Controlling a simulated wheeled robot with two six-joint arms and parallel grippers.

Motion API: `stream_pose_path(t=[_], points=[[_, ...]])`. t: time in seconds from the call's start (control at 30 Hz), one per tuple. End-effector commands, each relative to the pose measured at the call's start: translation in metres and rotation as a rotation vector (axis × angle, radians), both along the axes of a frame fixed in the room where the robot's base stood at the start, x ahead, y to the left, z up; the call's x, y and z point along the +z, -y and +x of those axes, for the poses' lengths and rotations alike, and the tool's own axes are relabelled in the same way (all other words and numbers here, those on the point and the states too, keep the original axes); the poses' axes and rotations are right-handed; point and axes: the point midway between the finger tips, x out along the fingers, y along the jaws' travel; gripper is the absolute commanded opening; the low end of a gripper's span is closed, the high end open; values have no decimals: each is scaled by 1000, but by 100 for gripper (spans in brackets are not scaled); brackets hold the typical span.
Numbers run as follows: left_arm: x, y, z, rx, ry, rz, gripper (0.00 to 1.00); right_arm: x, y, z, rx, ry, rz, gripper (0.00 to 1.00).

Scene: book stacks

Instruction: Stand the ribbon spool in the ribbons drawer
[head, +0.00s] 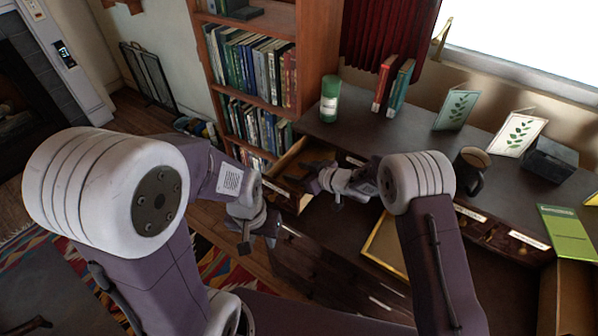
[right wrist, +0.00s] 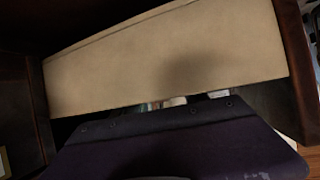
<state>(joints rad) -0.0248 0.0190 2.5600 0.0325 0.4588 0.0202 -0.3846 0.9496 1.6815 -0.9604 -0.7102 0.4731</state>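A green cylinder with a paler middle (head: 330,100) stands upright at the left end of the dark counter; I cannot tell whether it is the ribbon spool. An open drawer (head: 287,158) with pale wooden sides juts out below it; its label cannot be read. My right gripper (head: 308,180) is at this drawer, its fingers too dark to read. The right wrist view shows a pale panel (right wrist: 165,60) close up, with my own purple part below it and no fingertips visible. My left gripper (head: 262,236) hangs lower, in front of the cabinet; its finger opening is unclear.
On the counter (head: 425,135) stand red and teal books (head: 393,85), leaf-pattern cards (head: 456,108), a dark mug (head: 469,170) and a dark box (head: 550,160). Labelled compartments (head: 527,240) line the right front. A full bookcase (head: 262,70) stands behind left.

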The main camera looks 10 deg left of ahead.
Motion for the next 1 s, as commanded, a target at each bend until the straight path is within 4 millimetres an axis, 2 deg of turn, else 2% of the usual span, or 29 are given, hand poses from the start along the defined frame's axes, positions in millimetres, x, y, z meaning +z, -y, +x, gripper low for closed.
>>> stream_pose_path(t=[0.17, 0.5, 0.63, 0.8, 1.0], points=[[10, 0, 0, 0, 0, 0, 36, 18, 0, 0, 1, 2, 0, 51], [18, 0, 0, 0, 0, 0, 36, 54, 64, -36, -3, 0, 0, 51], [21, 0, 0, 0, 0, 0, 36, 65, 81, -46, -3, 0, 0, 51], [22, 0, 0, 0, 0, 0, 36, 69, 91, -53, 0, -1, 0, 51], [21, 0, 0, 0, 0, 0, 36, 69, 91, -54, 0, 0, 0, 51]])
